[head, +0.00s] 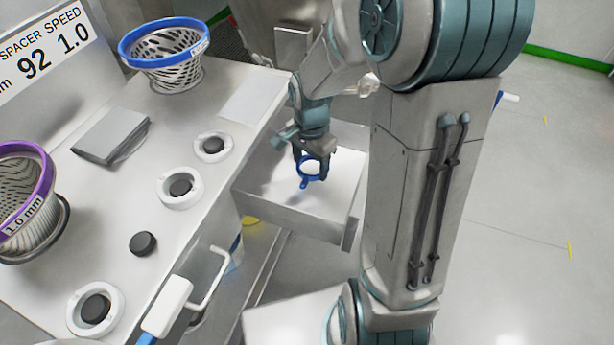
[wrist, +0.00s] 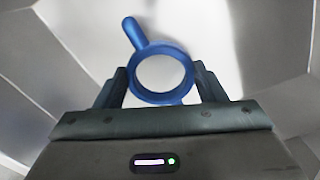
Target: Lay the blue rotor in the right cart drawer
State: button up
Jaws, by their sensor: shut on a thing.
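The blue rotor (head: 309,170), a ring with a short stub arm, is held in my gripper (head: 312,165). In the wrist view the rotor (wrist: 163,72) sits between the two fingers of my gripper (wrist: 160,88), its stub pointing up and left. My gripper is shut on it. The open drawer (head: 262,205) has a pale floor and metal walls, and it juts out from the bench's right side. The rotor is over the drawer's inside in the head view. I cannot tell whether it touches the drawer floor.
The steel bench top carries a blue-rimmed basket (head: 165,50), a purple-rimmed basket (head: 25,200), a grey flat block (head: 110,135) and several white rings with dark centres. A white-handled tool (head: 168,305) stands at the bench's front. Open floor (head: 530,220) lies to the right.

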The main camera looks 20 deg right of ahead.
aim_at(310, 183)
jog(key=shift+f+b, duration=0.4)
jog(key=shift+f, duration=1.9)
jog(key=shift+f, duration=0.2)
jog(key=o, duration=1.2)
notch_tip(310, 183, up, 11)
jog(key=p, duration=0.2)
jog(key=s+r+n, duration=0.2)
jog(key=s+n, duration=0.2)
jog(key=s+r+n+t, duration=0.1)
jog(key=s+r+n, duration=0.1)
jog(key=s, duration=0.3)
jog(key=s+r+n, duration=0.2)
jog(key=s+n, duration=0.2)
jog(key=n, duration=0.1)
jog(key=shift+s+d+r+n+t, duration=0.1)
jog(key=shift+s+n+t, duration=0.2)
jog(key=shift+s+t, duration=0.1)
